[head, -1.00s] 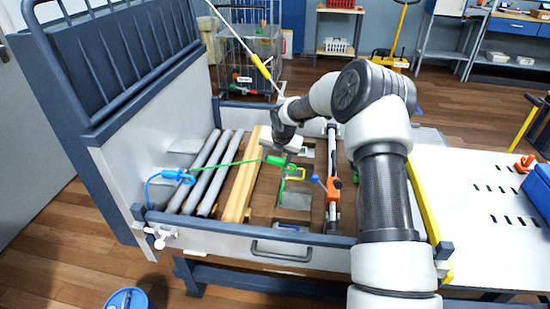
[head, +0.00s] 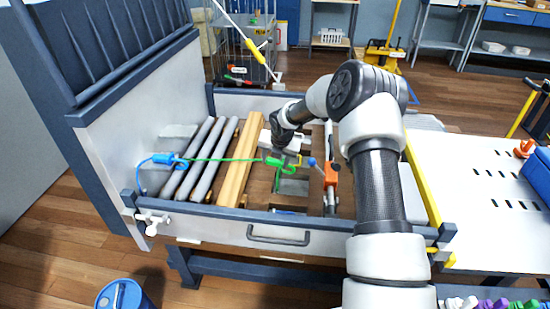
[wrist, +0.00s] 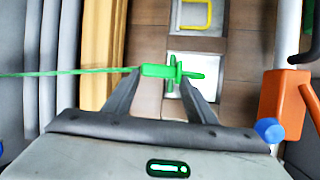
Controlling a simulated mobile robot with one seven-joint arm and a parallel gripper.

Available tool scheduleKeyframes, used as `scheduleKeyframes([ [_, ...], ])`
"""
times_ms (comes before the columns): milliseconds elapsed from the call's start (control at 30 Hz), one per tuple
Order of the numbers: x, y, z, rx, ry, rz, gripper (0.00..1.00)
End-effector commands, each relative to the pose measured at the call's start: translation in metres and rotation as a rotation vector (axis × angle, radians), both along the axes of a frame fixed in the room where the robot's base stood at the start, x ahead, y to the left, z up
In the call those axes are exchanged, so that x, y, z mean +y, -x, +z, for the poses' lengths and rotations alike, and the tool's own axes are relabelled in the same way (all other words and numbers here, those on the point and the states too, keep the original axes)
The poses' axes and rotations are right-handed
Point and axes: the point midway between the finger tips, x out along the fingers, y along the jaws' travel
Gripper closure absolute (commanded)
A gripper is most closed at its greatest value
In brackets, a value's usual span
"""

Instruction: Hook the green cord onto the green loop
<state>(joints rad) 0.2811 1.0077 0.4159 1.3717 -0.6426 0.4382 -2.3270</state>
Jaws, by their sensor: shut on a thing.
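The green cord (head: 220,159) stretches taut from the left end of the bed to my gripper (head: 277,159). My gripper is shut on the green end piece (head: 271,162) of the cord, over the bed floor. In the wrist view the green end piece (wrist: 157,71) sits between the fingertips (wrist: 160,74), with a crosspiece and a prong pointing right. The cord (wrist: 70,73) runs off to the left there. I cannot make out a separate green loop; the green shapes beside the end piece overlap it.
A yellow loop (wrist: 197,14) lies just beyond the gripper. Grey pipes (head: 207,160) and yellow beams (head: 240,165) lie left. An orange-bodied bar (head: 331,173) stands right, with a blue ball close by (wrist: 269,130). A blue hook (head: 170,159) is at the left panel.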

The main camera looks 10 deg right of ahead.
Motion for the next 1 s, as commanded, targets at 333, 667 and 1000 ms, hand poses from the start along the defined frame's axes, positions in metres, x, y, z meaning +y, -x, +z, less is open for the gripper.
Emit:
scheduleKeyframes([
  [333,-0.0036,0.0,-0.0107,0.0,0.004,-0.003,0.83],
  [667,-0.0033,-0.0007,-0.0096,0.001,0.004,-0.003,0.83],
  [1000,-0.0029,-0.0019,-0.0102,0.001,0.004,-0.003,0.83],
])
